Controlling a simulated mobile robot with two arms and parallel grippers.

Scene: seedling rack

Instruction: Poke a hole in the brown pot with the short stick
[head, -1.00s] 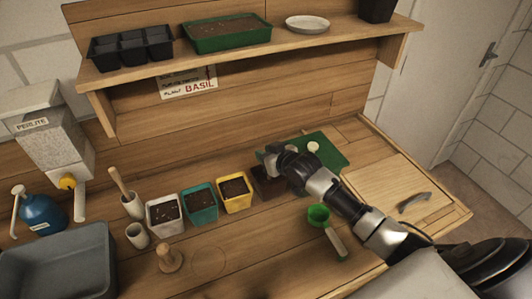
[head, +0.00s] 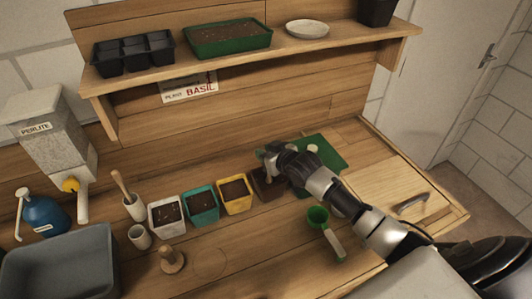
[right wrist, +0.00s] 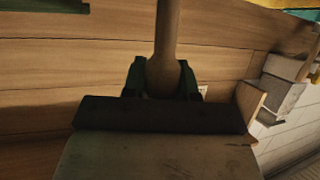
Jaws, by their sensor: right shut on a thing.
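My right gripper (head: 266,158) is shut on a pale wooden stick (right wrist: 167,40), seen upright between the fingers in the right wrist view. The stick's tip is out of sight. In the head view the gripper hangs over the brown pot (head: 268,188), the rightmost of the row, and the hand hides part of it. I cannot tell whether the stick touches the soil. My left gripper is not in view.
Yellow (head: 236,205), teal (head: 202,217) and white (head: 167,227) pots of soil stand left of the brown one.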

